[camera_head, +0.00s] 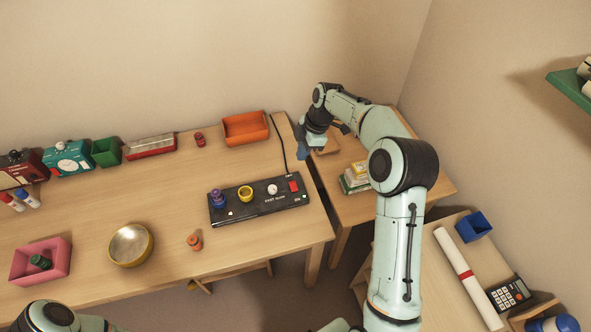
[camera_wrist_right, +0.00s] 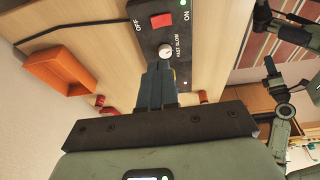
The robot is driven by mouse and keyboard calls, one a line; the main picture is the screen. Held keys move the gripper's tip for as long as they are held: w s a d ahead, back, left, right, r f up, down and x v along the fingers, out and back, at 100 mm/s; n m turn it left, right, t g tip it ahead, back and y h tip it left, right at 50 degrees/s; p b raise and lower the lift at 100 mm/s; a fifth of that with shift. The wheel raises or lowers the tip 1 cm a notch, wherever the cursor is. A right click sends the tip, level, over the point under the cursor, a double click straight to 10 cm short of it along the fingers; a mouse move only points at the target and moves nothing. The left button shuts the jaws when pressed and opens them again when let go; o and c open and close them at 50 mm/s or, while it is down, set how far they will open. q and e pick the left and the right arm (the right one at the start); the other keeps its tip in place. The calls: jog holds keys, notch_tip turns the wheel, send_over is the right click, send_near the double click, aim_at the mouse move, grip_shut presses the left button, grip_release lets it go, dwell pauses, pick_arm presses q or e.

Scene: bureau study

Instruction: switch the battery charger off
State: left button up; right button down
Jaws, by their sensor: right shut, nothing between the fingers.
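The battery charger (camera_head: 262,209) is a long black box on the desk, with a red switch (camera_head: 293,186) at its right end and a white knob (camera_head: 272,189) beside it. In the right wrist view the red switch (camera_wrist_right: 162,20) sits between the OFF and ON labels, with a small green light near ON. I cannot tell which side is pressed. My right gripper (camera_head: 303,152) is shut and empty, above and behind the charger's right end, apart from it. Its blue fingers (camera_wrist_right: 158,85) point toward the knob in the wrist view.
A purple piece (camera_head: 217,199) and a yellow ring (camera_head: 245,193) stand on the charger. An orange tray (camera_head: 245,128) lies behind it, and a black cable runs back from it. A round bowl (camera_head: 130,245) and a pink box (camera_head: 40,261) stand at left. A side table (camera_head: 345,205) holds books.

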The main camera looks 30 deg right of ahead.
send_over(291, 185)
jog(key=f, duration=0.9)
jog(key=shift+s+d+f, duration=0.2)
jog(key=shift+s+d, duration=0.05)
jog(key=shift+d, duration=0.1)
jog(key=shift+w+d+f, duration=0.1)
jog(key=shift+w+f, duration=0.05)
jog(key=shift+f, duration=0.85)
jog(key=shift+w+f, duration=0.1)
jog(key=shift+f, duration=0.85)
jog(key=shift+s, duration=0.15)
